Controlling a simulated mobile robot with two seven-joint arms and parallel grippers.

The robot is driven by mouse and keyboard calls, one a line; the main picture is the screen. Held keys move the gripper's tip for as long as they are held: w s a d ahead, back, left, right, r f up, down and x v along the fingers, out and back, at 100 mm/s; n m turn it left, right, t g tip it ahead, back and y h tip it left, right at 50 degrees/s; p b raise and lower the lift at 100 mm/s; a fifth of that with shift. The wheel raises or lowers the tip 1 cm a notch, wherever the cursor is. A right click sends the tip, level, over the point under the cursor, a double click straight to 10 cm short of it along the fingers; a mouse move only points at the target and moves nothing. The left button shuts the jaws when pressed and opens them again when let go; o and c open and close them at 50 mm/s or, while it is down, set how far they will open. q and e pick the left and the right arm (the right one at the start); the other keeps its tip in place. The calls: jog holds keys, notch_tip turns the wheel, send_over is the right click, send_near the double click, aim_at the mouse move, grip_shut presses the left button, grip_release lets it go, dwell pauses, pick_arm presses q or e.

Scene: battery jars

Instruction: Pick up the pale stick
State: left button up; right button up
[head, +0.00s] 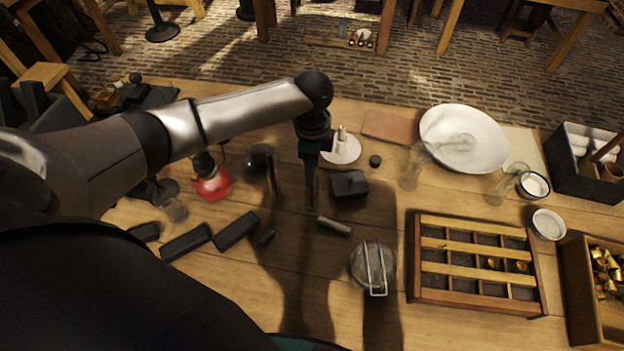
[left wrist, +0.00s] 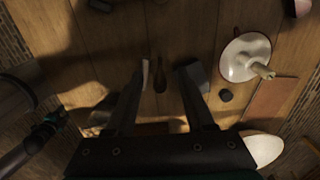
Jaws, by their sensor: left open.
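The pale stick (head: 334,226) lies on the wooden table, just below a dark block (head: 349,185) in the head view. My left gripper (head: 311,192) points down over the table, up and left of the stick in the head view, and is open. In the left wrist view a pale strip (left wrist: 145,73), probably the stick, shows beside the left fingertip. A narrow brown shape between the fingers may be shadow; I cannot tell. The dark block shows by the other finger (left wrist: 193,76). My right gripper is not in view.
Several dark bars (head: 236,231) lie to the left. A white plate (head: 341,152) with an upright pale piece, a black puck (head: 375,160) and a red item (head: 212,185) are nearby.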

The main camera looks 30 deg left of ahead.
pick_arm(q)
jog(key=shift+f, duration=0.1)
grip_shut()
dwell(0.4)
